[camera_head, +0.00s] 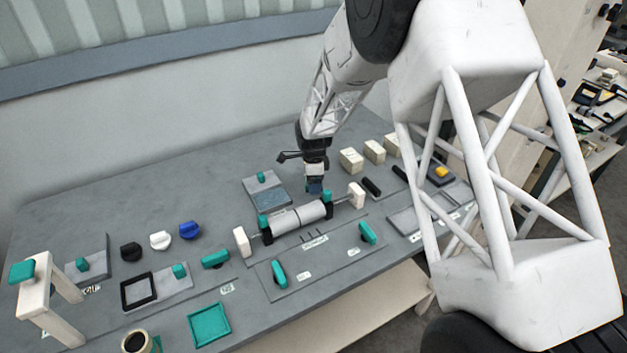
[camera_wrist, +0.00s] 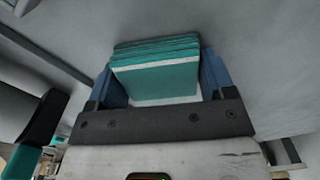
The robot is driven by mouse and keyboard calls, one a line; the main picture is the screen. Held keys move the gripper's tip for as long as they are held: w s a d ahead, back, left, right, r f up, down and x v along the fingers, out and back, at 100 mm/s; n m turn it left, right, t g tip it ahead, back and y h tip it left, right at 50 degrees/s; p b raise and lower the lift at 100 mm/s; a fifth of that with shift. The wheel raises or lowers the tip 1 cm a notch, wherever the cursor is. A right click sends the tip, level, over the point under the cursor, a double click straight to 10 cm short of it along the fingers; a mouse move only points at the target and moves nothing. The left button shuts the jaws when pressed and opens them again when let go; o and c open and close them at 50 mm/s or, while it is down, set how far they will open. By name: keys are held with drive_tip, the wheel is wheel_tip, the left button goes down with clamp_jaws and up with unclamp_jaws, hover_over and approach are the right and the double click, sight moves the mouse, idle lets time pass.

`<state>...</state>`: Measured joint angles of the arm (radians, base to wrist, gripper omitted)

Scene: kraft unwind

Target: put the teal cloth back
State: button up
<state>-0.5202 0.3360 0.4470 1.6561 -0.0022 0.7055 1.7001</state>
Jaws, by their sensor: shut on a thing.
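My gripper (camera_head: 315,188) hangs at the middle of the grey bench, just behind the grey roll's right end. In the wrist view my gripper (camera_wrist: 158,72) has its two blue fingers shut on the teal cloth (camera_wrist: 155,82). The cloth looks like a folded, layered block with a pale band, held between the fingers. In the head view the cloth is hidden or cannot be told apart from the gripper. A flat teal square tray (camera_head: 209,326) lies near the bench's front edge; it looks empty.
The grey roll (camera_head: 298,217) lies between teal-topped dark stands, with white end blocks (camera_head: 241,241). Cream blocks (camera_head: 351,160) stand behind to the right. Black, white and blue knobs (camera_head: 189,230) are left. A white frame (camera_head: 36,300) rises at front left. The back left bench is clear.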

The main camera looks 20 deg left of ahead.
drive_tip(key=shift+f, duration=0.4)
drive_tip(key=shift+f, duration=0.15)
drive_tip(key=o, duration=0.9)
drive_tip(key=shift+s+f, duration=0.1)
drive_tip(key=shift+f, duration=0.05)
drive_tip(key=shift+o, duration=0.2)
drive_tip(key=shift+s+d+f, duration=0.15)
drive_tip(key=shift+s+f, duration=0.1)
drive_tip(key=shift+f, duration=0.05)
wheel_tip(320, 180, up, 14)
drive_tip(key=shift+w, duration=0.35)
idle(0.4)
